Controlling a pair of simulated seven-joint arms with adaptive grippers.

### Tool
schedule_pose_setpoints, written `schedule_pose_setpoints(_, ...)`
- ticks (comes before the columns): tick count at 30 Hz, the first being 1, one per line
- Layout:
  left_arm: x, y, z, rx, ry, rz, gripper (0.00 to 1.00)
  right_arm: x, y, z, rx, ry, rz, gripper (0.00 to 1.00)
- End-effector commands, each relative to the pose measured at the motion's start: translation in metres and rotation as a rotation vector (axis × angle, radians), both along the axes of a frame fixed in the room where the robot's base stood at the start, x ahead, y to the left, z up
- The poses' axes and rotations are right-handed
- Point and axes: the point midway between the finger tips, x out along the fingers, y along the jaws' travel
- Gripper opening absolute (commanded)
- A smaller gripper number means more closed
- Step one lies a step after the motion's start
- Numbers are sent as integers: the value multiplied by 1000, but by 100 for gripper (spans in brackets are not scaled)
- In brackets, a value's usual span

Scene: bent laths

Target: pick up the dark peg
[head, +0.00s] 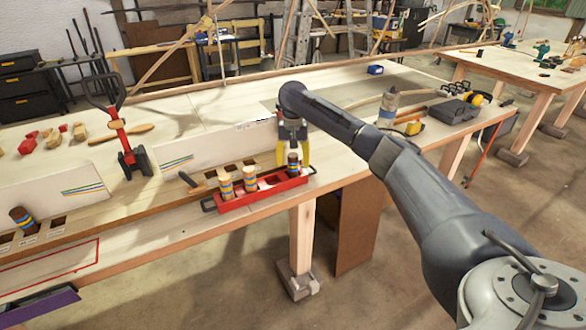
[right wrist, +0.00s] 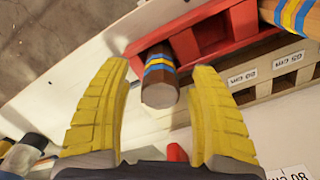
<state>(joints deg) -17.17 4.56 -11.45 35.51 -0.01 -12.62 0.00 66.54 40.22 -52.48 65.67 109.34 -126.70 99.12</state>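The dark peg (head: 293,160) is brown with blue and yellow bands. It stands in the right end of the red tray (head: 236,203). My right gripper (head: 292,163) is over that end, its yellow fingers on either side of the peg. In the right wrist view the fingers (right wrist: 160,70) are open, with the peg (right wrist: 160,88) between their tips and visible gaps on both sides. Two lighter banded pegs (head: 226,186) stand further left in the tray. Another dark banded peg (head: 22,218) leans in the wooden rack at the far left. My left gripper is out of view.
A wooden rack with labelled slots (head: 100,222) runs behind the tray, with a white board (head: 225,150) behind it. A red clamp-like tool (head: 122,140) stands to the left. A grey case (head: 453,111) lies at the bench's right end.

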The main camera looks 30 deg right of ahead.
Motion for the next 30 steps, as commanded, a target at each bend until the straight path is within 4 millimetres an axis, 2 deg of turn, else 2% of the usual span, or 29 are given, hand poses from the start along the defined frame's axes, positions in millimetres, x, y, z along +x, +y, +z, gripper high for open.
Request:
schedule_pose_setpoints(2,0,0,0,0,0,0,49,0,0,0,0,0,0,51)
schedule_pose_setpoints(15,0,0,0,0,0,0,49,0,0,0,0,0,0,0)
schedule_pose_setpoints(24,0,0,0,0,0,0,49,0,0,1,-1,-1,0,0)
schedule_pose_setpoints(30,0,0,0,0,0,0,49,0,0,10,0,-1,1,0)
